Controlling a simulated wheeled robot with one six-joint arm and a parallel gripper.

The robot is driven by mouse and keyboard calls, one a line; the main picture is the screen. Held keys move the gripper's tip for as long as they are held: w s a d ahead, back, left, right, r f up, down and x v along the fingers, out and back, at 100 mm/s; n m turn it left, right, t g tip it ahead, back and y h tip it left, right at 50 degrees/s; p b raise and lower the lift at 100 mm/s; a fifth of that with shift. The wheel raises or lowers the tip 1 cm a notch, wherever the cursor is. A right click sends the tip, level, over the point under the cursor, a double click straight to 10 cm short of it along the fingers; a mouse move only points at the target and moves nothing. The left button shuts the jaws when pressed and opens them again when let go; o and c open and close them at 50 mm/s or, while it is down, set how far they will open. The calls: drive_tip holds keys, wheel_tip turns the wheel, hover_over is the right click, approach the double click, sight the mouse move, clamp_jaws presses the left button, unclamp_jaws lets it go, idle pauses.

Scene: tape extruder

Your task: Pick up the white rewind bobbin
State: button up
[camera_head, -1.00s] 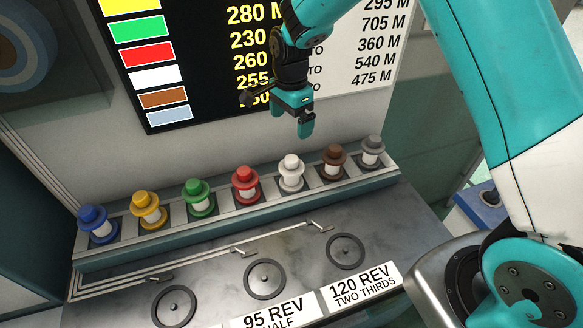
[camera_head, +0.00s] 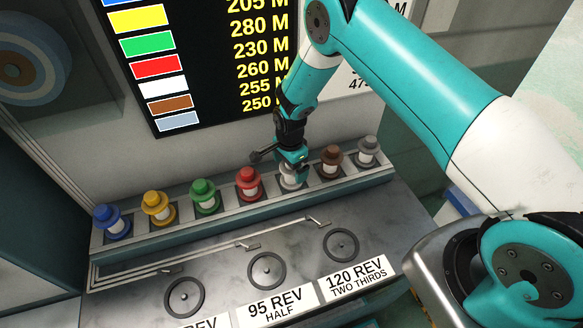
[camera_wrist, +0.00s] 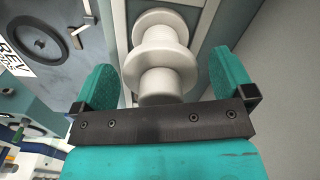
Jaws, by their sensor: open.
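The white rewind bobbin (camera_head: 289,178) stands in the rail's row between the red bobbin (camera_head: 248,184) and the brown bobbin (camera_head: 331,162). In the head view my gripper (camera_head: 295,170) is down at the white bobbin and partly hides it. In the wrist view the white bobbin (camera_wrist: 160,55) shows between the two teal fingers of my gripper (camera_wrist: 165,78). The fingers are open, one on each side, with a visible gap to the bobbin on both sides.
The green (camera_head: 205,197), yellow (camera_head: 158,208), blue (camera_head: 112,222) and grey (camera_head: 367,151) bobbins stand in the same rail. The metal worktop in front holds round spindles (camera_head: 267,271) and labels (camera_head: 277,305). A length board (camera_head: 215,60) stands behind.

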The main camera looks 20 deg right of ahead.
drive_tip(key=shift+f, duration=0.65)
drive_tip(key=c, duration=1.1)
drive_tip(key=shift+r, duration=0.1)
